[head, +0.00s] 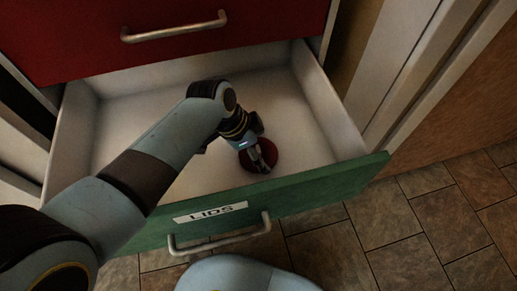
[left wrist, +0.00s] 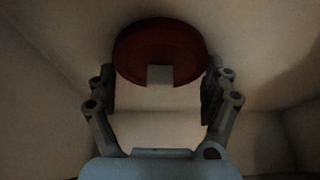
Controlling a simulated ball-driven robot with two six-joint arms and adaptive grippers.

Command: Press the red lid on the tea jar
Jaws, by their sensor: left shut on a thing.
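The red lid (head: 269,153) is inside the open drawer, at the right part of its floor near the front. My left gripper (head: 259,157) reaches down into the drawer and is shut on the lid. In the left wrist view the round dark red lid (left wrist: 160,50) sits between the two fingers of my left gripper (left wrist: 158,90), with a small pale block on its face. I cannot tell whether the lid still touches the drawer floor. My right gripper is not in view. No tea jar is in view.
The open drawer has a green front (head: 310,193) labelled LIDS, with a metal handle (head: 222,240), and pale walls around my left arm. A closed red drawer (head: 170,38) is above it. Tiled floor (head: 420,225) is clear at the right.

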